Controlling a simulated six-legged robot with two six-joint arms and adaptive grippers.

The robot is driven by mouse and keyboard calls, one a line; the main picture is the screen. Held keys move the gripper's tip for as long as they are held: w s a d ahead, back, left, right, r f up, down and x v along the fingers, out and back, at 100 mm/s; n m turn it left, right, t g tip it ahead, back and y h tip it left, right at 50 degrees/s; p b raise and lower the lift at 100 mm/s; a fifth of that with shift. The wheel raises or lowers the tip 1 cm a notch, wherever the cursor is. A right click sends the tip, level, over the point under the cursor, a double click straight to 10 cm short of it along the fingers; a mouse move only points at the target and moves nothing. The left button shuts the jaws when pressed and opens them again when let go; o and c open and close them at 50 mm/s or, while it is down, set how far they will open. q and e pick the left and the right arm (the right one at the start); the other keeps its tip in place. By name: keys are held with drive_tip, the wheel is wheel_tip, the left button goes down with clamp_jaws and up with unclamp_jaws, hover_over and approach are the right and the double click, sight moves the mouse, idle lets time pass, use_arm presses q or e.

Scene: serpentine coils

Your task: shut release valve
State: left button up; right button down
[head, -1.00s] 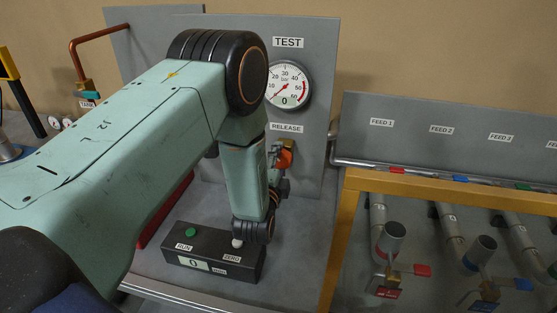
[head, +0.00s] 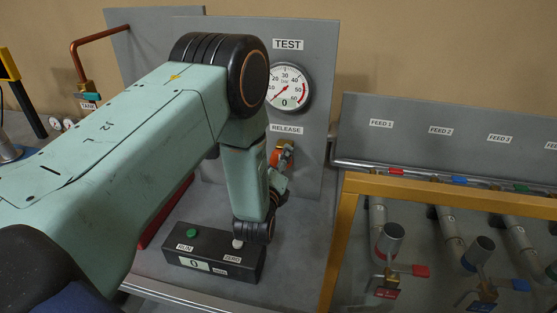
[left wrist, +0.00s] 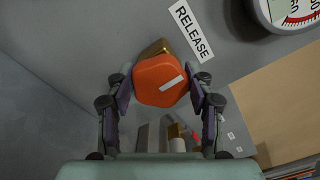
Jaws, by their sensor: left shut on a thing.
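The release valve has an orange knob (left wrist: 162,82) with a pale stripe and a brass body (left wrist: 155,48) behind it, below the RELEASE label (left wrist: 191,32). In the left wrist view my left gripper (left wrist: 161,92) has one finger on each side of the knob and is shut on it. In the head view the valve (head: 284,152) shows only partly past my left arm, under the RELEASE plate (head: 286,129) on the grey panel. The round gauge (head: 288,88) above has its needle near the low end and a display reading 0. My right gripper is not in view.
A dark box (head: 214,252) with a green RUN button and a pale ZERO button stands below my left arm. To the right, a yellow frame (head: 341,240) borders the feed pipes and their coloured valves. A copper pipe (head: 92,40) is at the back left.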

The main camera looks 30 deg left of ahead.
use_arm(q)
drive_tip(key=shift+s+d+f+m, duration=0.2)
drive_tip(key=shift+f+m, duration=0.1)
drive_tip(key=shift+f, duration=0.1)
drive_tip(key=o, duration=1.2)
drive_tip(key=shift+r, duration=0.25)
drive_tip(key=shift+c, duration=0.2)
drive_tip(key=shift+w+a, duration=0.1)
drive_tip(key=shift+a, duration=0.05)
drive_tip(key=v, duration=1.2)
